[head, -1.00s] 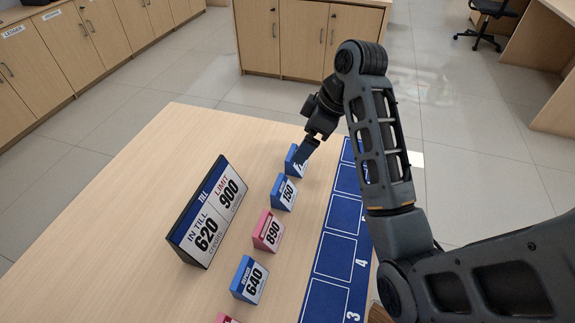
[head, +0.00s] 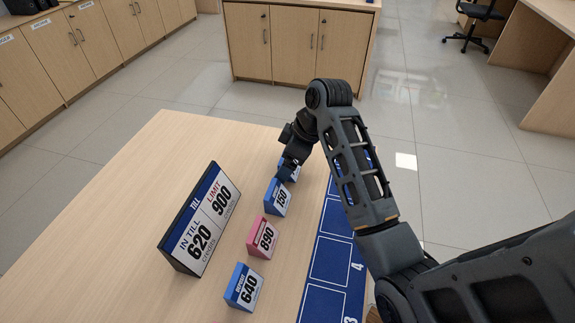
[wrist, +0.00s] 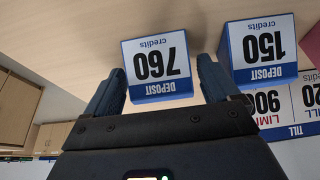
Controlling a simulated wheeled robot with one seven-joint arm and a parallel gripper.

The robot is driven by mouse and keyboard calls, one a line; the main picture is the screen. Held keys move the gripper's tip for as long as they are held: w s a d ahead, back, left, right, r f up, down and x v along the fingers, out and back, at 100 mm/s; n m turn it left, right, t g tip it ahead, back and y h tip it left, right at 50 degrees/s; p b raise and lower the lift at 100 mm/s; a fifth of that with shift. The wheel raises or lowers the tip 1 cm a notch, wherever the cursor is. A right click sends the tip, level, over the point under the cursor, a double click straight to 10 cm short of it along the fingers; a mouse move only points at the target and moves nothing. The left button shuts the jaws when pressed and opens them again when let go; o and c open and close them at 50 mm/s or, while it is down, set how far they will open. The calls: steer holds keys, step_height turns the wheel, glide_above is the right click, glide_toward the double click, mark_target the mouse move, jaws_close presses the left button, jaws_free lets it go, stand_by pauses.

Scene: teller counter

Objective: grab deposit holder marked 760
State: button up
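The deposit holder marked 760 (wrist: 158,66) is a blue-edged block with a white face. It appears upside down in the wrist view, between the two open fingers of my gripper (wrist: 160,85). I cannot tell whether the fingers touch it. In the head view my gripper (head: 287,172) is at the far end of the row and hides most of this holder. The blue holder marked 150 (head: 278,197) stands beside it, and in the wrist view this 150 holder (wrist: 260,48) is close to the right finger.
A pink holder marked 890 (head: 262,237) and a blue one marked 640 (head: 244,287) continue the row. The till sign (head: 200,222) reads 620 in till, limit 900. A blue numbered strip (head: 332,262) runs along the counter (head: 150,180).

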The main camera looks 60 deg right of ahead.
steer(key=c, duration=0.8)
steer(key=shift+c, duration=0.2)
steer(key=shift+r, duration=0.1)
